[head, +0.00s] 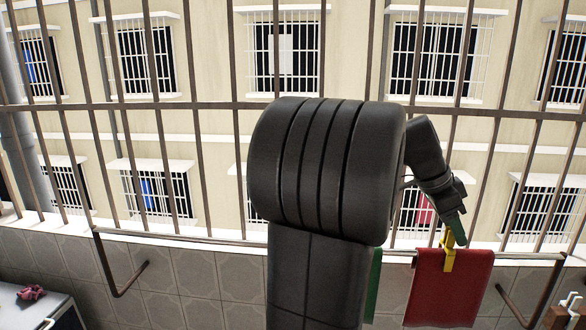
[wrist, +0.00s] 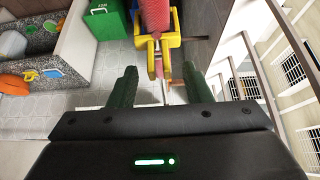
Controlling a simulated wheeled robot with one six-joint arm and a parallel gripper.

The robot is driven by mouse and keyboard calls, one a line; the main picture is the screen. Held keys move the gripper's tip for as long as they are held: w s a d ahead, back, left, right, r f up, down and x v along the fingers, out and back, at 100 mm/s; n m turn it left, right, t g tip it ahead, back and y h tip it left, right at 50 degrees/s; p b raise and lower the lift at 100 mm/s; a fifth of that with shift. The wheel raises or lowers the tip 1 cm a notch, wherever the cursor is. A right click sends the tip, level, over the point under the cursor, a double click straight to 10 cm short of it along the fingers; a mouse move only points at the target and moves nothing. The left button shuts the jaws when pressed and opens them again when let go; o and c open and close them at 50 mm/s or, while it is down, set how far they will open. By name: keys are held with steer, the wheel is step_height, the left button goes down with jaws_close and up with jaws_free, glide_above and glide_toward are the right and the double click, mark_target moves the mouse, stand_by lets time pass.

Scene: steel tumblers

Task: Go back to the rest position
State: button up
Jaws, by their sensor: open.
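My gripper (head: 457,230) is at the right of the head view, just above a yellow clip (head: 449,253). The clip sits at the top of a red cloth (head: 448,292) that hangs from a thin rail (head: 200,238). In the wrist view my gripper (wrist: 160,71) has its two green fingers spread apart. There the yellow clip (wrist: 144,43) shows in line with the gap, mostly beyond the fingertips, with the red cloth (wrist: 155,14) behind it. I cannot tell whether a finger touches the clip. My arm covers the middle of the head view.
Window bars (head: 240,106) stand behind my arm, with a tiled wall (head: 200,285) below. A green strip (head: 373,285) hangs beside my arm. A counter (head: 40,312) with a pink thing (head: 31,292) is at the lower left. A green bin (wrist: 112,30) shows in the wrist view.

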step_height(320, 180, up, 5)
steer(key=p, duration=0.3)
steer(key=shift+a+r, duration=0.1)
steer(key=shift+r, duration=0.05)
steer(key=shift+w+r+p, duration=0.2)
steer(key=shift+w+p, duration=0.05)
steer(key=shift+p, duration=0.15)
steer(key=w+d+p, duration=0.1)
steer(key=w+p, duration=0.2)
steer(key=w, duration=1)
steer(key=shift+d+f+p, duration=0.25)
steer(key=shift+p, duration=0.05)
